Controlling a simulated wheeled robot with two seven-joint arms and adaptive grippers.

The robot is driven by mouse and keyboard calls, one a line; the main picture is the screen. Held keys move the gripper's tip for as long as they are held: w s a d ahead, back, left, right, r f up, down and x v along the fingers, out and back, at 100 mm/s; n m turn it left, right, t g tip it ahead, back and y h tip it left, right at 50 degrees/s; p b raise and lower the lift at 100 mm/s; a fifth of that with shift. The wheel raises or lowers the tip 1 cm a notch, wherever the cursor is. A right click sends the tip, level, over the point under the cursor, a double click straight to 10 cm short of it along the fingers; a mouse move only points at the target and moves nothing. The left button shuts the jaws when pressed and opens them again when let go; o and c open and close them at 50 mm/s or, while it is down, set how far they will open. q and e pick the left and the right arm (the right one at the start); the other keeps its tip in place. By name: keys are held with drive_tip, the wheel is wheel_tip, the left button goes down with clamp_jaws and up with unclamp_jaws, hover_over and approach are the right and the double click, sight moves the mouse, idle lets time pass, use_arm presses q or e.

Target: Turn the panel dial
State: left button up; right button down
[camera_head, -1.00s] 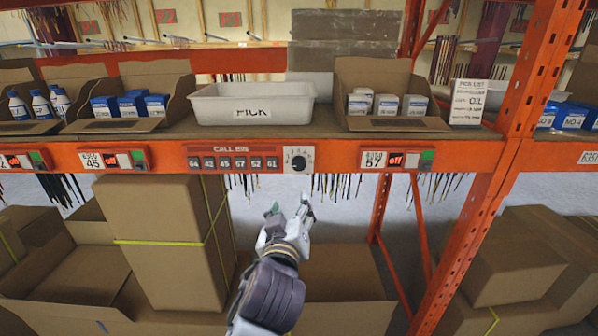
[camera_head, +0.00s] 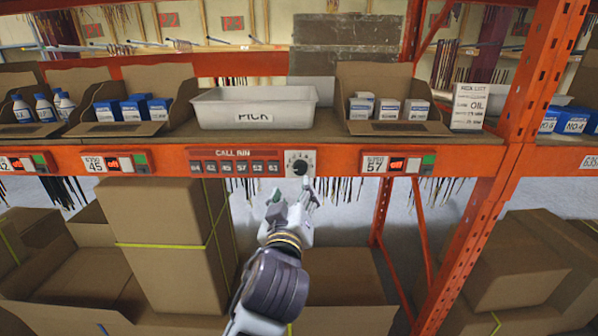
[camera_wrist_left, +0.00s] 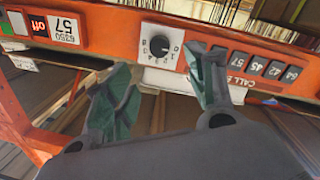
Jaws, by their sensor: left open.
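The panel dial is a black round knob (camera_head: 300,168) on a white plate with marks around it, set in the orange shelf beam to the right of the red CALL BIN strip (camera_head: 236,160). In the left wrist view the knob (camera_wrist_left: 160,46) lies ahead, between the lines of the two fingers. My left gripper (camera_head: 293,194) is open and empty, just below and in front of the dial plate. In the left wrist view its green-padded fingers (camera_wrist_left: 163,88) are spread, and the knob is apart from both. My right gripper is not in view.
A white PICK bin (camera_head: 210,110) stands on the shelf above the dial. Cardboard trays of blue boxes (camera_head: 110,128) and white boxes (camera_head: 355,128) flank it. Large cartons (camera_head: 165,240) stand below at left. An orange upright (camera_head: 480,215) rises at right.

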sight(300, 170)
use_arm(q)
drive_tip(key=w, duration=0.3)
drive_tip(key=w+p, duration=0.1)
drive_tip(key=w, duration=0.4)
drive_tip(key=shift+w+d+r+p, duration=0.1)
drive_tip(key=shift+w+d+p, duration=0.2)
drive_tip(key=shift+d+p, duration=0.1)
drive_tip(key=shift+w+d, duration=0.15)
drive_tip(key=shift+w, duration=1.15)
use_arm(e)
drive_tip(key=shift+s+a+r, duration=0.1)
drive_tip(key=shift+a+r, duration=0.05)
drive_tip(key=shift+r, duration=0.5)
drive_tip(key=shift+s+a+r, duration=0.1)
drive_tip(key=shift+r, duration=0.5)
use_arm(q)
drive_tip(key=shift+c, duration=0.4)
drive_tip(key=c, duration=0.7)
drive_tip(key=shift+c, duration=1.4)
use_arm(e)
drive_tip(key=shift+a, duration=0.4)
